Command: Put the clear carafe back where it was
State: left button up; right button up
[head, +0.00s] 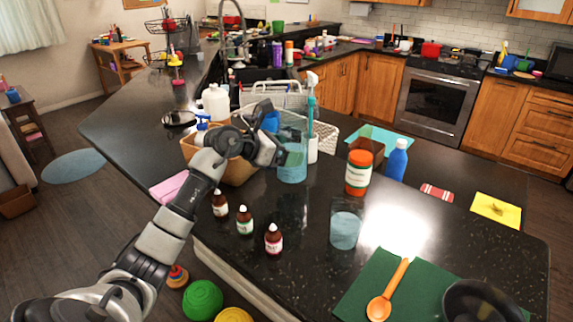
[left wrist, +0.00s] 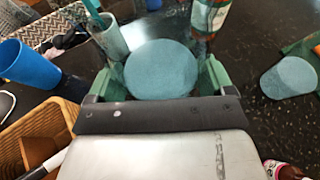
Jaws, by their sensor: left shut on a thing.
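The clear carafe (head: 292,174), with light blue contents, stands upright near the middle of the head view, beside the basket and a white holder. My left gripper (head: 290,154) is shut on its side. In the left wrist view the carafe (left wrist: 160,70) shows as a round light blue shape between the green fingertips of my left gripper (left wrist: 158,84). I cannot tell whether its base touches the counter. A second clear vessel with light blue contents (head: 345,230) stands apart on the counter, nearer the front. My right gripper is not in view.
A wicker basket (head: 238,172) is at left. Several small brown bottles (head: 245,221) stand in front. The dark counter (head: 300,215) is clear between these and the second vessel.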

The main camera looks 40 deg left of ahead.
pick_arm(q)
notch_tip(320, 180, down, 4)
jog(key=shift+r+p, duration=0.25)
jog(key=shift+p, duration=0.35)
jog(key=shift+f, duration=0.25)
